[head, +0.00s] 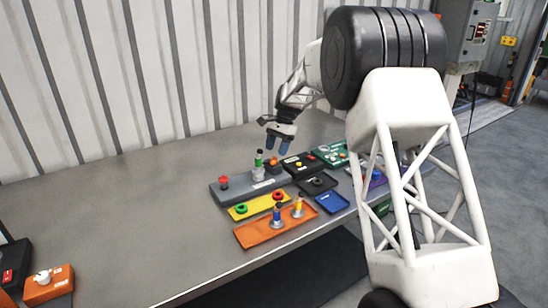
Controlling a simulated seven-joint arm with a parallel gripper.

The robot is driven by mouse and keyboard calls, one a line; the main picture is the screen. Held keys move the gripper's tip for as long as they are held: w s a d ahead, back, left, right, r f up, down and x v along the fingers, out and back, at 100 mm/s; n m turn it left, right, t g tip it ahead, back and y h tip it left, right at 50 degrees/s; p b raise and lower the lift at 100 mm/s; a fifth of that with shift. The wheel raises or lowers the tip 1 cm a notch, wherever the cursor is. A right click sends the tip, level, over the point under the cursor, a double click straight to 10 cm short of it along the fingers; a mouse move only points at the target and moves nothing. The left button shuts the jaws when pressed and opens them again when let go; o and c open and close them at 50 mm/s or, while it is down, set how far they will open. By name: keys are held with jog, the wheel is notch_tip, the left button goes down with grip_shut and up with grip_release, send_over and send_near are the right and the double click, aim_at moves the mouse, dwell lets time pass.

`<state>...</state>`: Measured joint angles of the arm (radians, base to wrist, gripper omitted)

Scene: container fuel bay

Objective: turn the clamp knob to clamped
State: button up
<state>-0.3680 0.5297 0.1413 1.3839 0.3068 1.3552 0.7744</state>
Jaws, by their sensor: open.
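My gripper (277,146) hangs above the grey block at the back of the bench, its blue-tipped fingers pointing down and apart, with nothing seen between them. An orange part (274,164) shows just below the fingers, too small to make out. An orange box (48,285) at the lower left carries a white knob (43,277), far from my gripper. I cannot tell for sure which of these is the clamp knob, nor read its setting. The grey block (236,189) bears a red knob (223,181) and an upright grey and green peg (258,167).
A yellow tray (256,208) with rings and an orange tray (262,234) with pegs lie in front. Black boxes (299,160), a blue tray (331,203) and a green board (328,154) crowd the right. The bench's left half (130,220) is mostly clear. A ribbed wall stands behind.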

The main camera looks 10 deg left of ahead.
aim_at(273, 158)
jog(key=shift+x, duration=1.9)
jog(key=shift+c, duration=0.4)
jog(key=c, duration=0.8)
jog(key=shift+c, duration=0.2)
jog(key=shift+r+n+h, duration=0.1)
jog(key=shift+n+h, duration=0.45)
jog(key=shift+n, duration=0.9)
jog(key=shift+n+h, duration=0.55)
jog(key=shift+n, duration=0.9)
jog(key=shift+w+a, duration=0.1)
jog(key=o, duration=0.9)
